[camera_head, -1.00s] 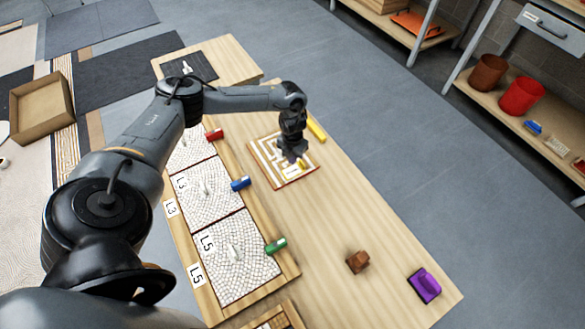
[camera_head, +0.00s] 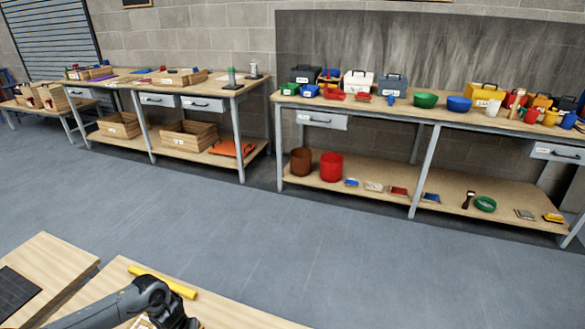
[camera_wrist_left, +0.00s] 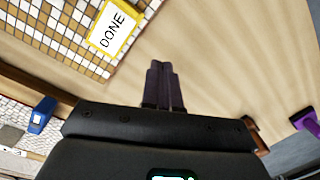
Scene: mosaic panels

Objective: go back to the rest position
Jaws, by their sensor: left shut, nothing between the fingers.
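My left gripper (camera_wrist_left: 163,88) is shut and empty in the left wrist view, its dark fingers together over bare wooden tabletop. A white card reading DONE (camera_wrist_left: 110,27) in a yellow frame lies on a mosaic panel (camera_wrist_left: 62,37) ahead and to the left of the fingers, apart from them. My right gripper is in neither view.
A blue object (camera_wrist_left: 41,115) lies left and a purple block (camera_wrist_left: 304,121) right in the wrist view. A yellow bar (camera_head: 162,282) lies on the table's far edge. Open floor (camera_head: 240,230) separates it from workbenches (camera_head: 370,110) along the wall.

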